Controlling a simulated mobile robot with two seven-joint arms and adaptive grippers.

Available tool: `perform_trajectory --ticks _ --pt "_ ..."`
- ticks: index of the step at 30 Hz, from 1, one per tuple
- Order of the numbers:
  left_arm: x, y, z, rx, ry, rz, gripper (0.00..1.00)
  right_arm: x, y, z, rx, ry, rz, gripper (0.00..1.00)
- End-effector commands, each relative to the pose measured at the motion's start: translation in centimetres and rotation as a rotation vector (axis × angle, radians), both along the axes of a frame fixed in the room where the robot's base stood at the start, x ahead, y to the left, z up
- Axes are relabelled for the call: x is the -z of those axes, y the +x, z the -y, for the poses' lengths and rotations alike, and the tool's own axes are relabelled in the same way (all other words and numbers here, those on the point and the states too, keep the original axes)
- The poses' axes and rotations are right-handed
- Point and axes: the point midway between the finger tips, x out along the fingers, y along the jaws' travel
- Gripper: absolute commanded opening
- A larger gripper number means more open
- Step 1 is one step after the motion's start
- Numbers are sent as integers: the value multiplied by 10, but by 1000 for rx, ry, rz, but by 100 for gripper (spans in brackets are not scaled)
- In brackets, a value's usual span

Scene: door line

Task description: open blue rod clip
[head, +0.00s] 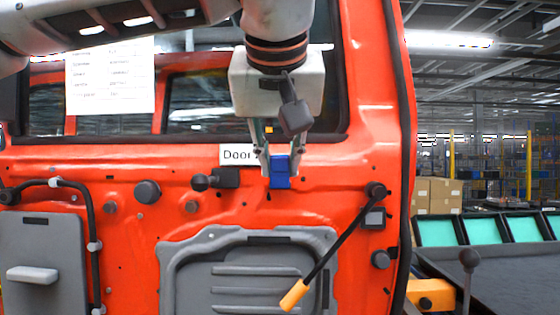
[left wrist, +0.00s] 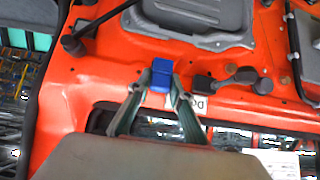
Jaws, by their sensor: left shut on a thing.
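A blue rod clip (head: 280,171) sits on the orange-red door (head: 130,160), just below the window and beside the white "Door" label (head: 236,154). My left gripper (head: 281,172) comes down from above in the head view, with its fingers at the blue clip. In the left wrist view the blue clip (left wrist: 161,76) lies between the fingertips of the left gripper (left wrist: 160,86), which is shut on it. The fingers hide part of the clip in the head view. My right gripper is in neither view.
A black rod with an orange grip (head: 294,296) hangs diagonally on the door at the right. A grey panel (head: 250,275) is below the clip, and dark knobs (head: 147,192) stick out to its left. Green-screened trays (head: 480,230) and cardboard boxes (head: 436,195) stand beyond the door.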

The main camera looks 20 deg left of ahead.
Motion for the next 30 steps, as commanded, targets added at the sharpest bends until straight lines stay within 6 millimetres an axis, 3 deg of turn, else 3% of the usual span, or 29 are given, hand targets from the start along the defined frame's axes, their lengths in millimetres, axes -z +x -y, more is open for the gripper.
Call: perform_trajectory --ticks 9,21,22,23,24,30 --pt "-1 3 -1 -2 -20 -77 0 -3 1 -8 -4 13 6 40" --pt "0 3 -1 -2 -20 -85 0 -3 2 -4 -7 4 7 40" --pt "0 3 -1 -2 -20 -85 26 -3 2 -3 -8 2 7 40" --pt "0 3 -1 -2 -20 -85 34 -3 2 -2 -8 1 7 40" --pt "0 2 -1 -2 -20 -84 38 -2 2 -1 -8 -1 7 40" --pt "-2 3 -1 -1 -21 -81 38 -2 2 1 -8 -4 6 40"
